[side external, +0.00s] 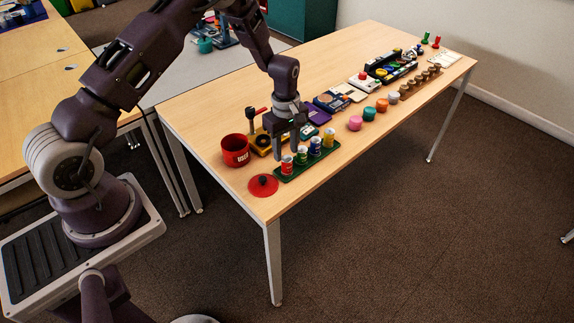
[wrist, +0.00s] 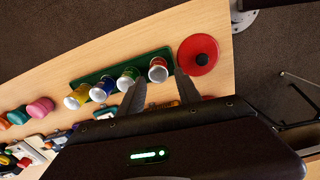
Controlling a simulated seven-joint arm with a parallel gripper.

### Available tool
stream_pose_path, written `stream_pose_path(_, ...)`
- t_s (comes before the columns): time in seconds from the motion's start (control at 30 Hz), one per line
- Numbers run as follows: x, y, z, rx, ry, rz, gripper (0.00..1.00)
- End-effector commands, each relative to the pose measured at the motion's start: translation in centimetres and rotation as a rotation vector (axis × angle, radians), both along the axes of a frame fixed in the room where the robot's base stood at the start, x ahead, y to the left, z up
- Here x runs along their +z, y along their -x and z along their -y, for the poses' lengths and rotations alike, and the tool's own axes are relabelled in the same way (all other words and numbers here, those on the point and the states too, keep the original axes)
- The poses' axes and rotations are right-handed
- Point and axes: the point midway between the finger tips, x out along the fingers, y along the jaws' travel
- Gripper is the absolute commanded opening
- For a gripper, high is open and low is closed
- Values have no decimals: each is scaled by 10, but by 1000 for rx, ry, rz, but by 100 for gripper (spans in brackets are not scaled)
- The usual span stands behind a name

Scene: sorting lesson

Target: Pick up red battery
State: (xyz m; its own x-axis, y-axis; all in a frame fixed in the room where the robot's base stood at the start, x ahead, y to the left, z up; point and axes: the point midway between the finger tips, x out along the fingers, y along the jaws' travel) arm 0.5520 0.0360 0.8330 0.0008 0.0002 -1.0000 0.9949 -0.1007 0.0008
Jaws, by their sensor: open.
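The red battery (side external: 287,165) stands upright at the near end of the green tray (side external: 291,174). In the wrist view the red battery (wrist: 158,70) shows between and just beyond my two fingertips. My gripper (side external: 291,152) is open and points down over this end of the tray. In the wrist view my gripper (wrist: 158,84) holds nothing. I cannot tell whether a finger touches the red battery.
The blue battery (side external: 315,147) and yellow battery (side external: 329,138) stand farther along the tray. A red pot (side external: 235,152) and a red lid with a dark knob (side external: 262,185) are close by. Several pieces line the table (side external: 390,140) behind. The front table edge is near the tray.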

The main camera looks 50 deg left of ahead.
Motion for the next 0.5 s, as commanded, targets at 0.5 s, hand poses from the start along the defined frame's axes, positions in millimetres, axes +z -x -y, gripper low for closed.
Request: stream_pose_path(0.5,-58,-3,4,-4,0,1,41)
